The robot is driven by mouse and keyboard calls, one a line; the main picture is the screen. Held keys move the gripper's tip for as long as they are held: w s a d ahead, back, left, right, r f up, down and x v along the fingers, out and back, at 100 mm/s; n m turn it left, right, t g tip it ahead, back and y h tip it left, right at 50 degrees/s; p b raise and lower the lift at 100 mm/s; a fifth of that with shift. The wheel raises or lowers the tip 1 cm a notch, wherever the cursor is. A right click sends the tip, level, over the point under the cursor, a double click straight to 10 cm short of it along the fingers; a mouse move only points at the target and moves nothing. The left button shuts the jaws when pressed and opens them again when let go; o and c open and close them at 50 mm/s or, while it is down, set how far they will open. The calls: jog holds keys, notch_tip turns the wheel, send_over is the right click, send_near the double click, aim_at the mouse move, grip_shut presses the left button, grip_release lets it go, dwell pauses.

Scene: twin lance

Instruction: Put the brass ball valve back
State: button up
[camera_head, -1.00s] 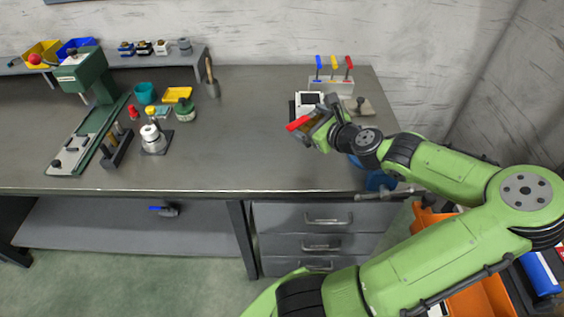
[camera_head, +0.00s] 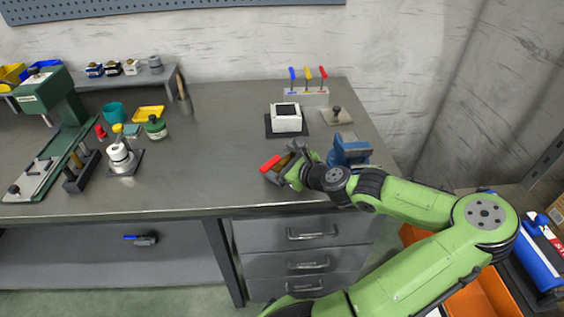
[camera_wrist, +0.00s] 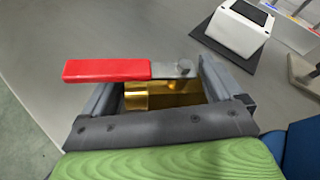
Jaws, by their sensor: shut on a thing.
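My gripper (camera_head: 285,164) is shut on the brass ball valve (camera_wrist: 180,97), which has a red lever handle (camera_wrist: 105,70). In the wrist view the brass body sits between the two fingers, and the lever points left. In the head view the red handle (camera_head: 271,163) shows at the gripper's tip, over the front right part of the workbench (camera_head: 215,170). I cannot tell whether the valve touches the bench top. Much of its body is hidden by the fingers. Another valve with a blue handle (camera_head: 142,239) lies on the shelf under the bench.
A white box with a dark top (camera_head: 286,118) stands on a dark mat behind my gripper. A blue vise (camera_head: 349,150) is close to my arm on the right. A rack of colored-handled tools (camera_head: 305,95) stands at the back. The middle of the bench is clear.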

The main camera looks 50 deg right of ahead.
jog(key=o, duration=1.3)
jog(key=shift+c, duration=0.2)
jog(key=shift+s+r, duration=0.1)
jog(key=shift+r, duration=0.1)
jog(key=p+v, duration=0.4)
jog(key=v, duration=0.7)
jog(key=shift+r, duration=0.1)
jog(key=shift+s+a, duration=0.15)
jog(key=shift+s, duration=0.25)
